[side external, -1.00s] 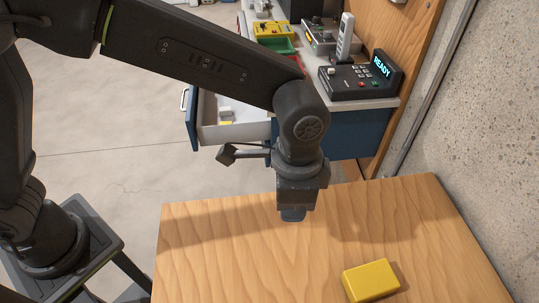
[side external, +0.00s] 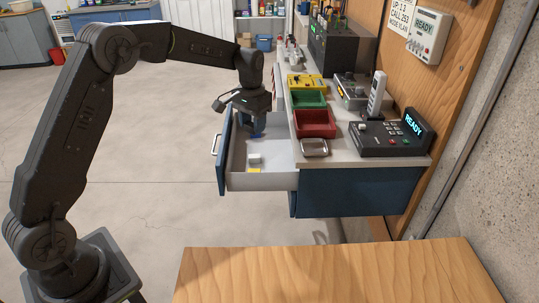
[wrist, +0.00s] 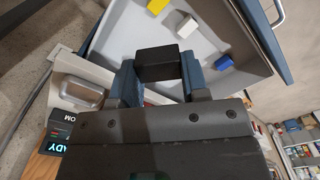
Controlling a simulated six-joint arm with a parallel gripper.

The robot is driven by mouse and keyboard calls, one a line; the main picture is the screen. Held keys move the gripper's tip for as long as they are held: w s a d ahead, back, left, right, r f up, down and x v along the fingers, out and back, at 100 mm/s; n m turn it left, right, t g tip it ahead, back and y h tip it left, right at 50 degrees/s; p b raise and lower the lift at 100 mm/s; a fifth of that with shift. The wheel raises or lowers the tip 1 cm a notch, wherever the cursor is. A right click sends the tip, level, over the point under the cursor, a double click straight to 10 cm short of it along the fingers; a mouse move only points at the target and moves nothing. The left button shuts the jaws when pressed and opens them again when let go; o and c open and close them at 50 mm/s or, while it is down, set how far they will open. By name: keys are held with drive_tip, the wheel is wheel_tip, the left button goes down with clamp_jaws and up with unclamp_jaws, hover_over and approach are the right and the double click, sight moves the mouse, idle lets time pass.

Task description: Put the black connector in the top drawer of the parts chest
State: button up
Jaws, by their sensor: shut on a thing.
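The black connector (wrist: 158,66) is a dark block held between the two blue fingers of my gripper (wrist: 158,74) in the wrist view. My gripper (side external: 254,132) is shut on it, over the far part of the open drawer (side external: 264,183) in the side view. The drawer's pale interior (wrist: 128,38) lies behind the connector in the wrist view. The exact height of the connector above the drawer floor is hard to tell. The drawer slides out from the blue parts chest (side external: 355,190). The connector is not distinct in the side view.
The drawer holds a white block (wrist: 187,27), a yellow block (wrist: 157,6) and a blue block (wrist: 224,63). On the chest top stand a red bin (side external: 315,124), a green bin (side external: 309,99) and a metal dish (side external: 314,148). A wooden table (side external: 330,273) is in front.

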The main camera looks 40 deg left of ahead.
sight(255, 152)
drive_tip(key=w+a+f+n, duration=0.6)
drive_tip(key=w+a+n, duration=0.1)
drive_tip(key=w+a, duration=0.1)
drive_tip(key=shift+n, duration=0.4)
drive_tip(key=f, duration=1)
drive_tip(key=shift+w+a+f, duration=0.2)
drive_tip(key=shift+w+a, duration=0.05)
drive_tip(key=shift+a, duration=0.1)
drive_tip(key=shift+f, duration=0.1)
drive_tip(key=o, duration=0.9)
